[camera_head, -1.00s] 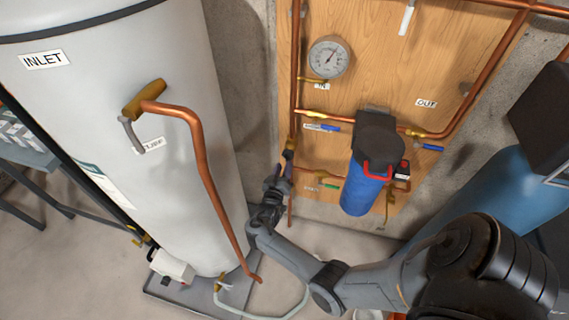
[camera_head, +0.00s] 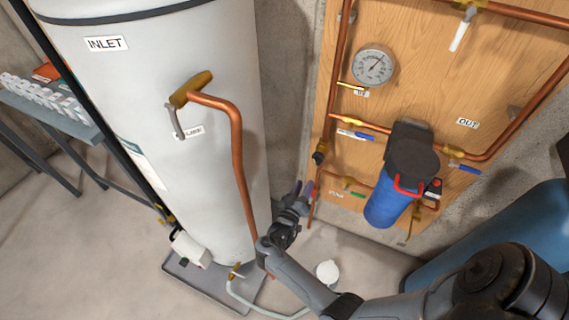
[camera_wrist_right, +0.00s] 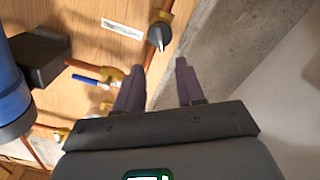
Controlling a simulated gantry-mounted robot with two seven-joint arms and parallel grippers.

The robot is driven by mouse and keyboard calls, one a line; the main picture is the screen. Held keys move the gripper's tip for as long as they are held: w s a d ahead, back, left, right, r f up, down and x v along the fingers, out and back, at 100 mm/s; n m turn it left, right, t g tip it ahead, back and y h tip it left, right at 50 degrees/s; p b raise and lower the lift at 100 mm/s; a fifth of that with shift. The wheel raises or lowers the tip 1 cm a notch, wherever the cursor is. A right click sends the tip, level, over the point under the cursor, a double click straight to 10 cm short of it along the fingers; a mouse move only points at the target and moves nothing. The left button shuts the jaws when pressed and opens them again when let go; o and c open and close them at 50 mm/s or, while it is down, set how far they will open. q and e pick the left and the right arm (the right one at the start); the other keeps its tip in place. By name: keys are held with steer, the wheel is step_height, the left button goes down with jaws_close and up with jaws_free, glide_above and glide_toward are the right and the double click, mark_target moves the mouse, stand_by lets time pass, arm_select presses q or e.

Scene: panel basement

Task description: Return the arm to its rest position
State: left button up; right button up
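My right gripper (camera_head: 302,188) is low in front of the wooden panel's left edge, to the right of the white tank. In the right wrist view its two dark fingers (camera_wrist_right: 160,80) are apart with nothing between them. Beyond the fingertips is a dark round valve knob (camera_wrist_right: 159,36) with a pale pointer on a copper pipe; it also shows in the head view (camera_head: 318,157). The fingers are apart from this knob. My left gripper is not in view.
The white tank (camera_head: 150,75) with a bent copper pipe (camera_head: 238,150) stands at left. The panel (camera_head: 460,80) carries a gauge (camera_head: 374,66), pipes and a blue filter (camera_head: 386,206). A blue tank (camera_head: 520,235) is at right. A white round object (camera_head: 327,272) is on the floor.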

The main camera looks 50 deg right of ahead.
steer(key=s+d+f+n+t, duration=0.2)
steer(key=s+d+f+n, duration=0.15)
steer(key=s, duration=0.65)
steer(key=w+a+r+n+t+y, duration=0.1)
steer(key=a+r+n+y, duration=0.1)
steer(key=a+y, duration=0.55)
steer(key=w+a+r+n+t+y, duration=0.1)
steer(key=a+r+n+t+y, duration=0.1)
steer(key=a+y, duration=0.5)
steer(key=s+a+r+n+g+y, duration=0.1)
steer(key=s+a+r+n+g, duration=0.15)
steer(key=s+a, duration=0.35)
steer(key=s+a+r+n+g+y, duration=0.1)
steer(key=s+a+r+g+y, duration=0.1)
steer(key=s+a+r+g, duration=0.4)
step_height(320, 180, up, 33)
steer(key=w+a+t+p, duration=0.1)
steer(key=t+p, duration=0.1)
steer(key=p, duration=3.3)
steer(key=shift+w+f+m, duration=0.2)
steer(key=shift+m, duration=0.1)
